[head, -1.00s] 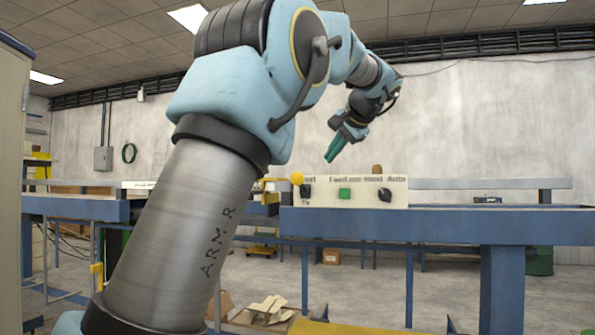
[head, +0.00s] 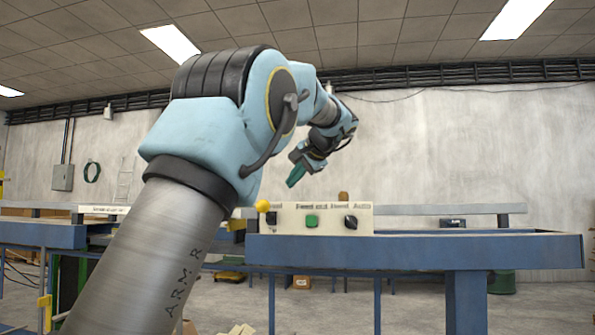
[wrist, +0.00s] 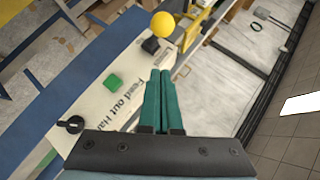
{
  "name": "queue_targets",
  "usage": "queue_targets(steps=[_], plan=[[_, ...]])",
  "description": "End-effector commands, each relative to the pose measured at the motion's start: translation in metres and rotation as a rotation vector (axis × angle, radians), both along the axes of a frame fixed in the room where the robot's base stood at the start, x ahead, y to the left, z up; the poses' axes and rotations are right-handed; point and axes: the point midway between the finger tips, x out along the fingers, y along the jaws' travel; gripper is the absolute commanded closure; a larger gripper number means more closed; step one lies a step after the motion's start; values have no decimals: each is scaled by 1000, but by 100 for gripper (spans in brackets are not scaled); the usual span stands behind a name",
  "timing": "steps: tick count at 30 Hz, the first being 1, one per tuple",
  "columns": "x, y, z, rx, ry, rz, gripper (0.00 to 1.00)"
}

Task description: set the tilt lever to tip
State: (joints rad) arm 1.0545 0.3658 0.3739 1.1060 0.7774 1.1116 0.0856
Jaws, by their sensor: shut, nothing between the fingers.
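The tilt lever's yellow ball knob (head: 262,206) stands at the left end of a cream control panel (head: 340,227). It also shows near the top of the wrist view (wrist: 163,24), beside a black block (wrist: 150,46). A label by the lever is too small to read fully. My gripper (head: 291,184) is in the air above the panel, up and to the right of the ball. In the wrist view the green fingers (wrist: 161,76) are together and empty. Their tips point toward the ball, with a visible gap between.
The panel also carries a green button (head: 312,221) and a black rotary knob (head: 351,222) by the Hand and Auto labels. It stands on a blue bench (head: 430,250). A rounded brown object (head: 343,196) shows behind the panel. The air above the bench's right side is clear.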

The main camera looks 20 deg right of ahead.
Motion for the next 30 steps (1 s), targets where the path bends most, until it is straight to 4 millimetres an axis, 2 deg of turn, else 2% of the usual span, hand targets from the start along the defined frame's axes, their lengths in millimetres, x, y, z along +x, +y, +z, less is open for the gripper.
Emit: queue_targets(steps=[6,9,15,30], plan=[[38,10,-21,3,2,2,100],[41,23,-30,1,2,1,100],[47,36,-41,1,2,0,100],[48,38,-44,-1,-2,-1,100]])
